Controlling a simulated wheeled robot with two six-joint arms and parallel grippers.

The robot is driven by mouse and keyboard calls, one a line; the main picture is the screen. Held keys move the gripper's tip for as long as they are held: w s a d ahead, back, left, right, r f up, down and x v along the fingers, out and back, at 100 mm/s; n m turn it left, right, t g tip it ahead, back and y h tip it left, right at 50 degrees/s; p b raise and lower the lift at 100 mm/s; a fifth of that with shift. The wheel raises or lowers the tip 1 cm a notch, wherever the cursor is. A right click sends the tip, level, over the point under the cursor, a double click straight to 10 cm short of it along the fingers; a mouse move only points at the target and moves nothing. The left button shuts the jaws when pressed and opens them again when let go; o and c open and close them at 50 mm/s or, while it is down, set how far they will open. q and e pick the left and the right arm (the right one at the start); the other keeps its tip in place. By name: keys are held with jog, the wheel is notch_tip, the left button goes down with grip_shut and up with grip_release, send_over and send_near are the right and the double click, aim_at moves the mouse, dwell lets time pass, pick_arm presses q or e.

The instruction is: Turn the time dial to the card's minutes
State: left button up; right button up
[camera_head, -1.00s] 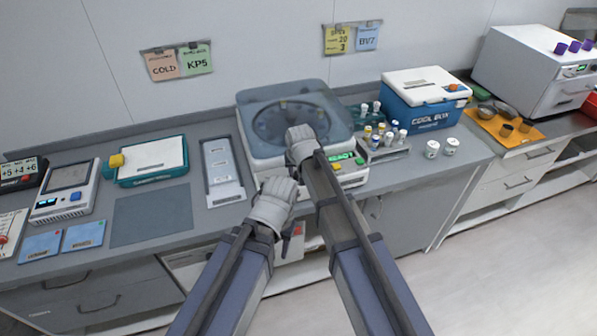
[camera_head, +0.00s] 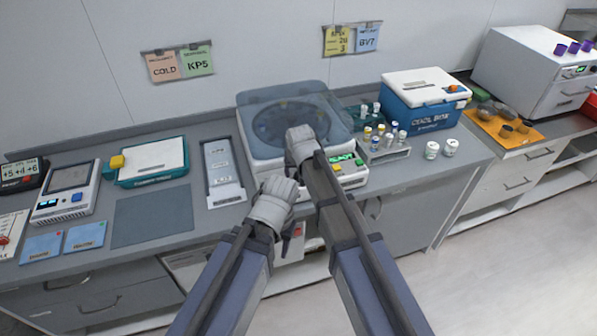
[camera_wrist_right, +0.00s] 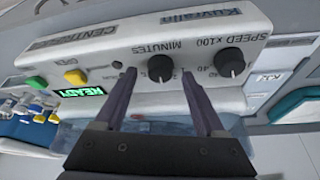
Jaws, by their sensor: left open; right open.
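The centrifuge (camera_head: 262,148) stands at the back of the counter with its see-through lid down. Its front panel fills the right wrist view, upside down, with the MINUTES time dial (camera_wrist_right: 160,68), a black knob, and the SPEED x100 dial (camera_wrist_right: 230,62) beside it. My right gripper (camera_head: 302,143) is open in front of the panel; in the wrist view its fingers stand either side of the MINUTES dial, and I cannot tell if they touch it. The yellow card (camera_head: 338,41) on the wall appears to read 20 and 3. My left gripper (camera_head: 272,205) is open and empty, below the right one.
The panel has a lit READY display (camera_wrist_right: 82,92), a yellow button (camera_wrist_right: 75,77) and a green button (camera_wrist_right: 36,82). A vial rack (camera_head: 385,150) and cool box (camera_head: 425,110) stand right of the centrifuge. A tray (camera_head: 222,170) and grey mat (camera_head: 152,216) lie left.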

aim_at(299, 187)
jog(key=p+v, duration=0.6)
jog(key=v, duration=0.1)
jog(key=shift+r, duration=0.1)
jog(key=s+d+f+g, duration=0.2)
jog(key=s+d+g, duration=0.2)
jog(key=s+d, duration=1.25)
jog(key=s+a+f+n+b, duration=0.1)
jog(key=s+a+f+b, duration=0.1)
jog(key=a, duration=0.3)
jog(key=s+a+f+n+h+b, duration=0.1)
jog(key=s+a+f+n+b, duration=0.1)
jog(key=s+a+f+b, duration=0.1)
jog(key=s+a, duration=0.1)
jog(key=a, duration=0.1)
jog(key=shift+s+a+f+g+b, duration=0.15)
jog(key=shift+s+a+g+b, duration=0.2)
jog(key=shift+g, duration=0.05)
